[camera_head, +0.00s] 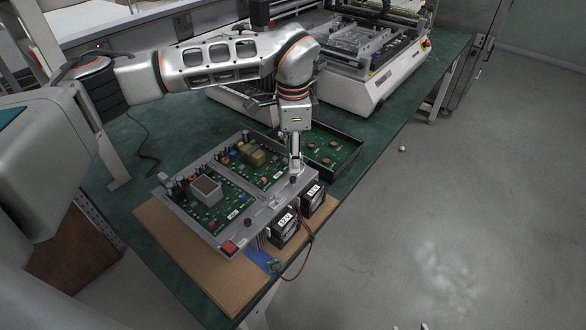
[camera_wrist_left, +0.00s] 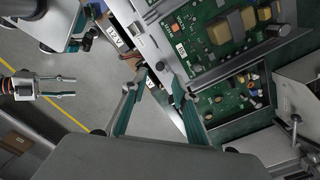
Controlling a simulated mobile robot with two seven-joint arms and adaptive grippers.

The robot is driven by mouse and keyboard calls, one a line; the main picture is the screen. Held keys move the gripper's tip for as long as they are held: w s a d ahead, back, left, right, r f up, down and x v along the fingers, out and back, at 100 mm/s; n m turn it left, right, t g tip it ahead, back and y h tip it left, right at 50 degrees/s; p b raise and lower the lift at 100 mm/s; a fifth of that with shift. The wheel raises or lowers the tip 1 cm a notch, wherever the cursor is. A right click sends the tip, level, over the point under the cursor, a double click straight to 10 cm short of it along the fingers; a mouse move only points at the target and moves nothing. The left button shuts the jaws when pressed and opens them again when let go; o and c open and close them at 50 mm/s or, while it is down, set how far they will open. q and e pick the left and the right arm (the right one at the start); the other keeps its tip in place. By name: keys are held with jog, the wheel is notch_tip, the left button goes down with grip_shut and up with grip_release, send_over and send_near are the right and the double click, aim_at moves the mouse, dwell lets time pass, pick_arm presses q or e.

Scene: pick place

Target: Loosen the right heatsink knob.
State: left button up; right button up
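The grey-framed circuit board unit (camera_head: 186,212) lies on a brown board, with two black labelled blocks at its front right side. A dark heatsink knob (camera_head: 249,222) stands on the frame edge at the left. My left gripper (camera_head: 295,172) points down at the right end of that edge, where the right knob is mostly hidden by it. In the left wrist view, a small dark knob (camera_wrist_left: 160,66) shows just beyond the parted fingertips of my left gripper (camera_wrist_left: 157,78); I cannot tell whether they touch it. My right gripper (camera_wrist_left: 66,87) is open and empty over the floor.
A black tray (camera_head: 350,168) holding a green board stands close behind the unit. A white machine (camera_head: 385,85) stands further back on the green table (camera_head: 135,140). Red and black wires (camera_head: 304,262) hang from the blocks. Open floor lies right of the table.

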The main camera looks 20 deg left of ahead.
aim_at(293, 178)
pick_arm(q)
notch_tip(293, 178, up, 6)
jog(key=shift+f, duration=0.15)
jog(key=shift+f, duration=0.1)
dwell(0.5)
